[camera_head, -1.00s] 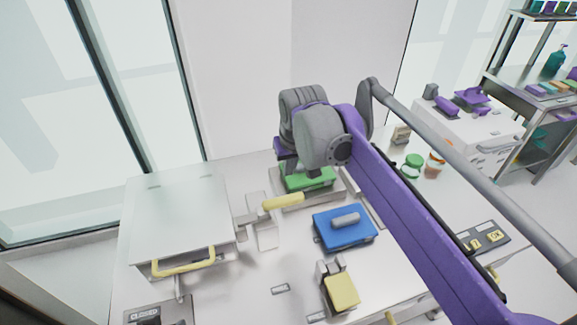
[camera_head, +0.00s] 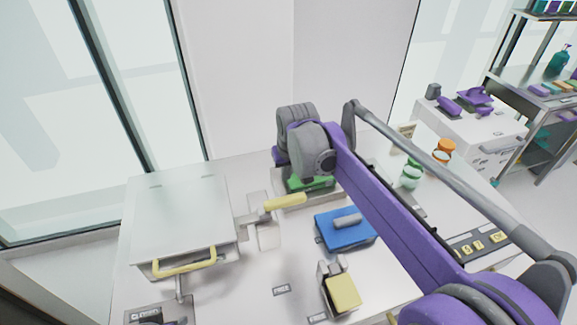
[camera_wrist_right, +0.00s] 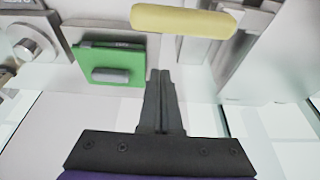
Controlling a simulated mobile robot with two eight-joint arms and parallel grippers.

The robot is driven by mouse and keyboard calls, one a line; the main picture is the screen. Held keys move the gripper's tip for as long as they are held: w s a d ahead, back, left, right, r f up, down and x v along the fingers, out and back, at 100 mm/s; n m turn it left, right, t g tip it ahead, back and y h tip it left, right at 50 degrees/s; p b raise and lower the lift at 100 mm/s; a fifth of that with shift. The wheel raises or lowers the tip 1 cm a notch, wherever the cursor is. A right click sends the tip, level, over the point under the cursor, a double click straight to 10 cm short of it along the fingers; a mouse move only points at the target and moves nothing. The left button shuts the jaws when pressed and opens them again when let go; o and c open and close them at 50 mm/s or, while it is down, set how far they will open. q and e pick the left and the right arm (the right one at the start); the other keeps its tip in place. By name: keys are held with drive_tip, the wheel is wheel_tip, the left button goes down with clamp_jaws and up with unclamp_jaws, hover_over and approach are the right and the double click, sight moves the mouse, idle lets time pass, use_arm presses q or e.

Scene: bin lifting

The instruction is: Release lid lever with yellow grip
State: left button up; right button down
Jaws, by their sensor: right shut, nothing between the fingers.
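The lid lever with the yellow grip (camera_head: 285,202) sticks out to the right from the side of a white box with a closed lid (camera_head: 178,215). In the right wrist view, the yellow grip (camera_wrist_right: 183,20) lies across the top, just beyond my fingertips. My right gripper (camera_wrist_right: 160,75) is shut and empty, and a gap shows between it and the grip. In the head view, my right arm reaches in from the lower right and its wrist hides the fingers. My left gripper is not in view.
A green block (camera_head: 308,182) sits behind the lever grip, and a blue block (camera_head: 345,230) lies to its right. A yellow-topped piece (camera_head: 343,293) stands nearer the front. The lid has a yellow front handle (camera_head: 184,264). Jars (camera_head: 411,174) stand at the right.

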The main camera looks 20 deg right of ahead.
sight(272, 208)
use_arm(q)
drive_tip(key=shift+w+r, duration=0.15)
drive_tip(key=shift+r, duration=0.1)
use_arm(e)
drive_tip(key=shift+s+f, duration=1.4)
drive_tip(key=shift+s, duration=0.1)
drive_tip(key=shift+s+d, duration=0.1)
drive_tip(key=shift+s, duration=0.05)
